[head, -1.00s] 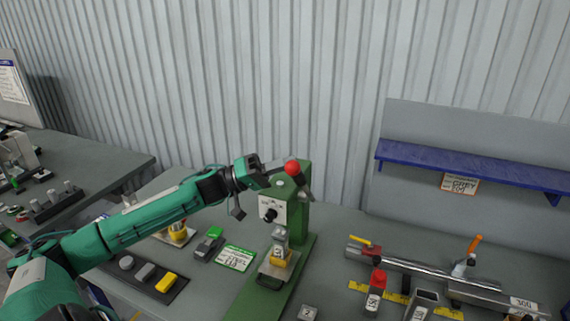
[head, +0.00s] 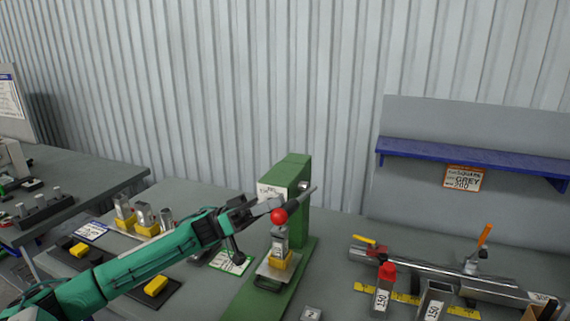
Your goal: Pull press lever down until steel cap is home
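The green press (head: 290,175) stands on the bench. Its lever (head: 304,196) slopes down toward the left, ending in a red knob (head: 278,216). Below the knob, a grey steel piece (head: 280,242), which looks like the cap, sits upright over a yellow block (head: 281,261) on the press base. My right gripper is out of view.
Several capped yellow blocks (head: 146,228) stand at the left, near a black tray (head: 150,292). A green-edged card (head: 231,263) lies left of the press. A rail with clamps (head: 420,266) and a red-capped post (head: 384,287) are on the right.

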